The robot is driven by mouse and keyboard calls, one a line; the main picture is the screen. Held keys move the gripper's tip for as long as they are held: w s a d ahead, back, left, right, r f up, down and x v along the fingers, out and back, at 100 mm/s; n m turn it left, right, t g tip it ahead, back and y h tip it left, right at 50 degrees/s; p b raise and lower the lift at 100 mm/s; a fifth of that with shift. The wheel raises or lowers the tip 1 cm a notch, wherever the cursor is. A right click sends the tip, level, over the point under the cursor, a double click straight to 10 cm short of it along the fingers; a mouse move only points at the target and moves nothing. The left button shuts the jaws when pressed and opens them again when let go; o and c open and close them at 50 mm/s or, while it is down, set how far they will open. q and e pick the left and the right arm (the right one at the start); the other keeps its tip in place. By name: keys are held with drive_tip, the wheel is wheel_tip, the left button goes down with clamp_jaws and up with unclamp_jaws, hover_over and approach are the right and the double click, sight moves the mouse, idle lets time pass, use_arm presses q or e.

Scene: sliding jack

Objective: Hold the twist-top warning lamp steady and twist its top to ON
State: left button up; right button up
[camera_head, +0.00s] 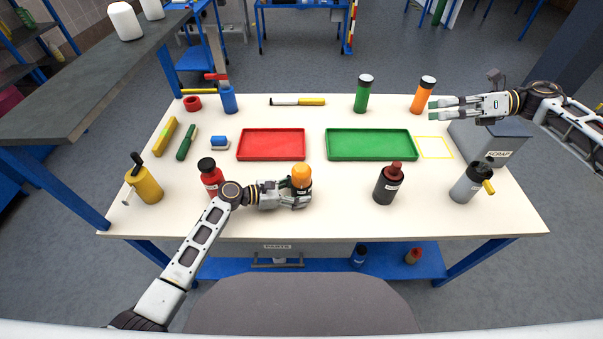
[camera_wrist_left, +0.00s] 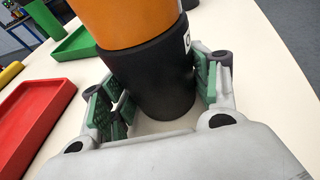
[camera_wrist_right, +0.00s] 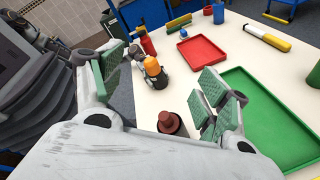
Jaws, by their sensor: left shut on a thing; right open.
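The warning lamp has an orange top (camera_head: 301,175) and a dark base, and stands upright near the front middle of the table. In the left wrist view its black base (camera_wrist_left: 155,75) sits between my left gripper's green pads, with the orange top (camera_wrist_left: 125,20) above them. My left gripper (camera_head: 297,196) is shut on the lamp's base. My right gripper (camera_head: 440,108) is open and empty, at the table's right side near the orange bottle. The right wrist view shows its spread fingers (camera_wrist_right: 165,85) with the lamp's orange top (camera_wrist_right: 151,64) far off between them.
A red tray (camera_head: 271,145) and a green tray (camera_head: 369,145) lie behind the lamp. A red bottle (camera_head: 211,177) stands left of it, a dark red-topped bottle (camera_head: 388,184) right of it. A grey scrap bin (camera_head: 488,145) is at the right edge. The table between lamp and dark bottle is clear.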

drive_tip(key=w+a+r+n+g, duration=0.2)
drive_tip(key=a+r, duration=0.1)
drive_tip(key=a, duration=0.6)
drive_tip(key=n+g+h, duration=0.1)
drive_tip(key=n+h, duration=0.6)
drive_tip(key=h, duration=0.7)
approach(301, 173)
drive_tip(key=shift+w+d+f, duration=0.25)
drive_tip(key=shift+w+d, duration=0.15)
drive_tip(key=shift+w, duration=0.25)
drive_tip(key=shift+a+f+t+h, duration=0.1)
drive_tip(key=shift+a+t+h, duration=0.35)
drive_tip(key=shift+a, duration=0.3)
drive_tip(key=shift+f, duration=0.15)
drive_tip(key=shift+f, duration=5.85)
drive_tip(key=shift+c, duration=0.2)
drive_tip(key=c, duration=1)
